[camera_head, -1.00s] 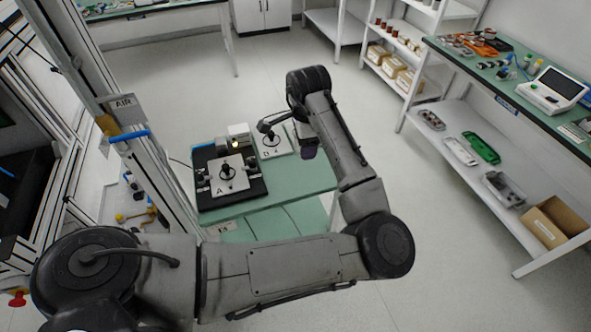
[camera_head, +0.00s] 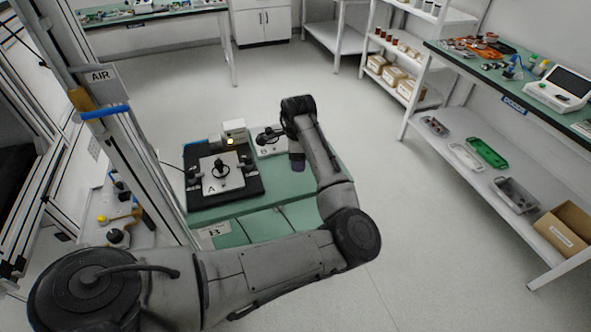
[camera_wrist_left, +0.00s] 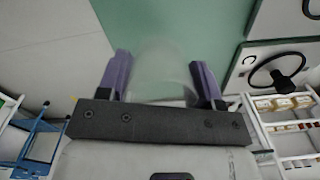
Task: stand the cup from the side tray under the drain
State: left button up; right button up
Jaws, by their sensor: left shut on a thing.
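In the left wrist view, the gripper (camera_wrist_left: 160,78) is shut on a pale translucent cup (camera_wrist_left: 160,68), with one finger on each side. The cup's lower outline is blurred against the green surface, so I cannot tell its height above the table. The cup is not clear in the head view. I cannot make out the drain. My right gripper is not in view.
A black fixture with plate A (camera_head: 222,176) stands on the table, with a small lit device (camera_head: 234,133) behind it. Plate B (camera_head: 268,146) carries a round dark part. A post with an AIR sign (camera_head: 101,76) stands left.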

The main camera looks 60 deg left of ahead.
pick_arm(q)
jog(key=shift+a+f, duration=0.3)
jog(key=shift+a, duration=0.2)
jog(key=shift+a+f, duration=0.25)
jog(key=shift+a, duration=0.2)
jog(key=shift+f+b, duration=1.3)
jog(key=shift+f, duration=0.8)
jog(key=shift+r, duration=0.1)
jog(key=shift+w, duration=0.1)
jog(key=o, duration=0.9)
